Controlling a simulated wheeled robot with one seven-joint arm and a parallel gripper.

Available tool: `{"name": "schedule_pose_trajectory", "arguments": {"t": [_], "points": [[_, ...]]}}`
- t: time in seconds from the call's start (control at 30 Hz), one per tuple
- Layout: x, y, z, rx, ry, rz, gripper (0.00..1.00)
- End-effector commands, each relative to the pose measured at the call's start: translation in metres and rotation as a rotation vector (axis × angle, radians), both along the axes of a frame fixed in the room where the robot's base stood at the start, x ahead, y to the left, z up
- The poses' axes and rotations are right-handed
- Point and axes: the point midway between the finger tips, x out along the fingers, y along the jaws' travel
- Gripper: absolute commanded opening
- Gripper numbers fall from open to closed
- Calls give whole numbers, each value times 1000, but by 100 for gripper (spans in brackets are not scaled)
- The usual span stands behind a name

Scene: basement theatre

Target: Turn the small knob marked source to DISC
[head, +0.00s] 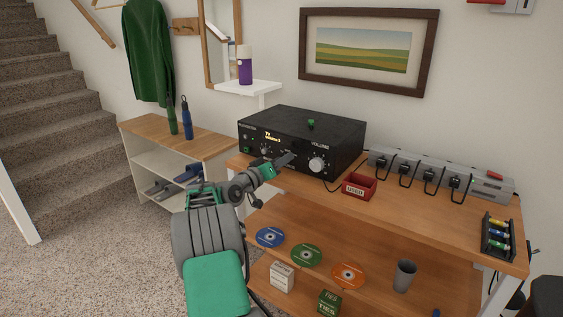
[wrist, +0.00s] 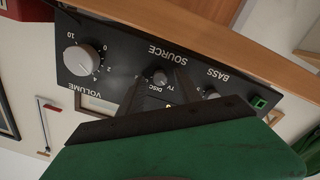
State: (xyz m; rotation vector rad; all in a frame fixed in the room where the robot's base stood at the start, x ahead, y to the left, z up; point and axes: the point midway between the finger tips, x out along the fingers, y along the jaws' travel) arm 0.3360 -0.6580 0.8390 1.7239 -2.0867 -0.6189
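The black amplifier (head: 300,140) stands on the wooden bench, its front panel towards me. In the wrist view the panel is upside down. The small source knob (wrist: 159,78) sits under the word SOURCE, with the marks TV and DISC beside it. I cannot make out its pointer clearly. The amplifier's display in the head view reads TV and a volume line. My gripper (wrist: 160,76) is open, one dark finger on each side of the source knob, with gaps showing. In the head view my gripper (head: 284,160) is at the panel front and hides part of it.
The large volume knob (wrist: 82,57) and the bass knob (wrist: 211,94) flank the source knob. A red USED box (head: 359,186) stands right of the amplifier, before a grey charger strip (head: 430,172). Coloured discs lie on the lower shelf (head: 325,247).

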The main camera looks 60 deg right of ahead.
Motion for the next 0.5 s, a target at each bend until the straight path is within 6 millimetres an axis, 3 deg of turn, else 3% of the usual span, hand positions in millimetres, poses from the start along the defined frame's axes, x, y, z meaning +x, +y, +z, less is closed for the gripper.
{"name": "schedule_pose_trajectory", "arguments": {"t": [0.5], "points": [[0,1,0,0,0,0,0]]}}
